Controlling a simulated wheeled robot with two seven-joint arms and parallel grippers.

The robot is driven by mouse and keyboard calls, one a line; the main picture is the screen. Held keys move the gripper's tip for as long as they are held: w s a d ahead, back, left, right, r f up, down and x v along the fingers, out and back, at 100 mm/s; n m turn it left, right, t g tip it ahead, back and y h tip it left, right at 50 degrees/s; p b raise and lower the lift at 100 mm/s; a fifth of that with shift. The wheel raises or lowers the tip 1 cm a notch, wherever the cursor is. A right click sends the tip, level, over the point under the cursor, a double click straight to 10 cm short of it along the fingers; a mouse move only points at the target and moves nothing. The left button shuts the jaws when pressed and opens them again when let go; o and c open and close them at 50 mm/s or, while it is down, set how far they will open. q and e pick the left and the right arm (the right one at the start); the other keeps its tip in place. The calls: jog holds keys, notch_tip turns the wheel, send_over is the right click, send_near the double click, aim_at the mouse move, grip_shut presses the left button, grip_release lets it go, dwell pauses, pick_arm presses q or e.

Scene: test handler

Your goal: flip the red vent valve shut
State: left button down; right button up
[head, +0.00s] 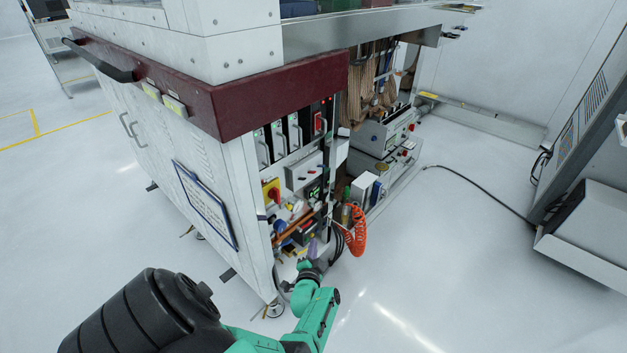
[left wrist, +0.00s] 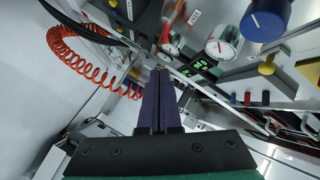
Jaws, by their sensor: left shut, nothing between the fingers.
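I cannot single out the red vent valve for certain. A small red part (left wrist: 170,48) shows just beyond my left fingertips in the left wrist view, and may be its handle; its position is unclear. My left gripper (left wrist: 158,78) has dark purple fingers closed together with nothing between them. They point into the open cabinet side, and I see no clear contact. In the head view the left gripper (head: 312,250) is small, at the low front of the cabinet's fittings, left of an orange coiled hose (head: 356,234). My right gripper is not in view.
In the left wrist view a gauge (left wrist: 222,44), a blue knob (left wrist: 265,18) and a green display (left wrist: 200,64) crowd the right of the fingers. The white cabinet wall (head: 190,180) stands left of the opening. A black cable (head: 480,186) crosses the clear floor.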

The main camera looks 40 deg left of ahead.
pick_arm(q)
jog(key=v, duration=0.3)
jog(key=shift+s+d+f+p, duration=0.15)
jog(key=shift+s+d+p, duration=0.15)
jog(key=shift+p, duration=0.1)
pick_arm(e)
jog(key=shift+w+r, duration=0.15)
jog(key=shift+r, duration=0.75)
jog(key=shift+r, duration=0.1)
